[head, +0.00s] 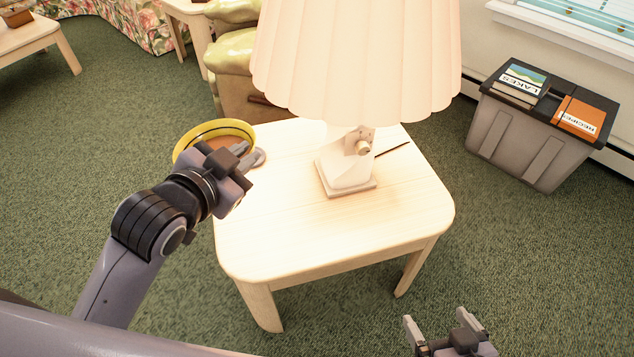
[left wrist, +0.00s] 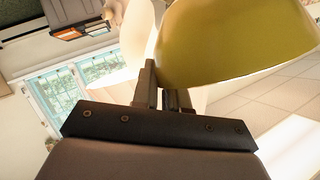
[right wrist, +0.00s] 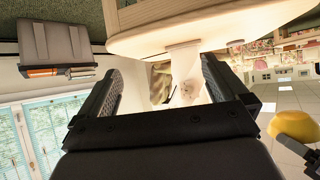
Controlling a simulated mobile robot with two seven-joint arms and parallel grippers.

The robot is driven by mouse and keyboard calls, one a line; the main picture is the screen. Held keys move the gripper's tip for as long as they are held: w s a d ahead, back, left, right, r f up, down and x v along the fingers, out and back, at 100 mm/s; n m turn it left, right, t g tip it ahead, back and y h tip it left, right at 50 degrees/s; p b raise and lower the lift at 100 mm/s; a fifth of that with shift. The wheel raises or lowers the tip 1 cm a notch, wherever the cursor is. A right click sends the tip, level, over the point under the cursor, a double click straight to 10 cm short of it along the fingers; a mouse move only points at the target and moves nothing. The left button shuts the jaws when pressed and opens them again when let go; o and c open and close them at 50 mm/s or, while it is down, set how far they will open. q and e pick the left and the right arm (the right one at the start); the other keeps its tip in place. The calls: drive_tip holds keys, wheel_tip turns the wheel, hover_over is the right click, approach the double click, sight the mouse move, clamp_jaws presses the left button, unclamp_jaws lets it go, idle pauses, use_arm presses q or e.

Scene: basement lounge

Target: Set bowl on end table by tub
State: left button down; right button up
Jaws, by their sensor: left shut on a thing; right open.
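A yellow bowl (head: 190,146) with a dark line inside its rim is at the far left edge of the end table (head: 290,230) in the head view. My left gripper (head: 250,160) is shut on the bowl's near right rim. The bowl also fills the upper right of the left wrist view (left wrist: 230,45), beside the fingers (left wrist: 165,90). I cannot tell whether the bowl touches the tabletop. The grey tub (head: 530,132) stands on the carpet right of the table. My right gripper (head: 445,328) is open and empty, low in front of the table.
A lamp (head: 350,165) with a wide pleated shade (head: 355,60) stands on the table's back half. The table's front is bare. Books (head: 580,116) lie on the tub's lid. A green armchair (head: 232,60) stands behind the table. Open carpet (head: 110,130) lies left.

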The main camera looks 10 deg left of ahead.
use_arm(q)
drive_tip(key=w+d+f+m+g+h+b, duration=0.2)
drive_tip(key=w+f+m+h+b, duration=0.25)
drive_tip(key=f+b, duration=0.7)
drive_tip(key=b, duration=0.8)
hover_over(279, 244)
wheel_tip(279, 244, down, 12)
wheel_tip(279, 244, down, 7)
drive_tip(key=shift+r+b, duration=0.15)
drive_tip(key=shift+b, duration=0.95)
drive_tip(key=c, duration=1.1)
unclamp_jaws()
drive_tip(key=shift+c, duration=0.2)
use_arm(e)
drive_tip(key=w+a+f+t+y, duration=0.1)
drive_tip(key=w+a+f+y, duration=0.2)
drive_tip(key=a+f, duration=0.6)
drive_tip(key=shift+w+a+f+y, duration=0.25)
drive_tip(key=shift+w+f+y, duration=0.15)
drive_tip(key=shift+y, duration=0.5)
